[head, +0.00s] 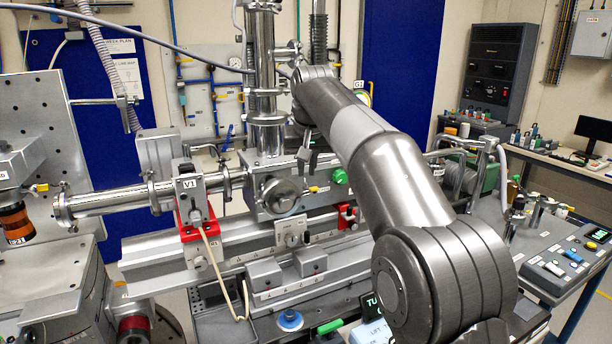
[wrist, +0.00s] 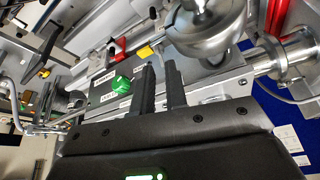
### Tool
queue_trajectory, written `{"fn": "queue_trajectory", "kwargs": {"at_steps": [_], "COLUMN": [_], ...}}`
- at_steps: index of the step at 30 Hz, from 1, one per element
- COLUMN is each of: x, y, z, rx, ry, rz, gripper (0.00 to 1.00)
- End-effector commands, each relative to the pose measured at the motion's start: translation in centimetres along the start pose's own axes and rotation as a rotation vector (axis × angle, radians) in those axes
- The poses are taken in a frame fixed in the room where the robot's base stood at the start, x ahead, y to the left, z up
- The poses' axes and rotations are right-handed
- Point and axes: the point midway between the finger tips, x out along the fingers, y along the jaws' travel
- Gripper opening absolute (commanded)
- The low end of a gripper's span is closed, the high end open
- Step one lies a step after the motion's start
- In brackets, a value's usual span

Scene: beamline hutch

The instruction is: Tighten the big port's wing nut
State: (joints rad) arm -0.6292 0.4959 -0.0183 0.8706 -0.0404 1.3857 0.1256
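The big port appears to be the round metal flange (head: 283,193) on the front of the central steel chamber. In the wrist view it shows large and shiny (wrist: 210,35) at the top. I cannot make out its wing nut clearly. A small yellow piece (head: 318,189) sits just right of the port and shows beside it in the wrist view (wrist: 146,51). My gripper (head: 308,158) is above and right of the port, partly hidden by my arm. In the wrist view its two black fingers (wrist: 160,76) are apart, with nothing held between them.
A green knob (head: 340,177) is on the chamber right of the port. A steel beam pipe (head: 110,200) runs left, past the valve block V1 (head: 190,188) on a red mount. A vertical pipe (head: 266,90) rises above the chamber. A rail (head: 280,235) lies below.

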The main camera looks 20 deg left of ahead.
Motion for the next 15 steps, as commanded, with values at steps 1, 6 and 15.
{"fn": "queue_trajectory", "kwargs": {"at_steps": [1, 6, 15], "x": [0.9, 2.6, 3.1], "y": [0.0, 0.0, 0.0], "z": [0.0, 0.0, 0.0], "rx": [0.000, -0.001, 0.000], "ry": [-0.002, 0.000, 0.001], "rz": [0.000, 0.000, 0.000], "gripper": [0.13, 0.13, 0.13]}}
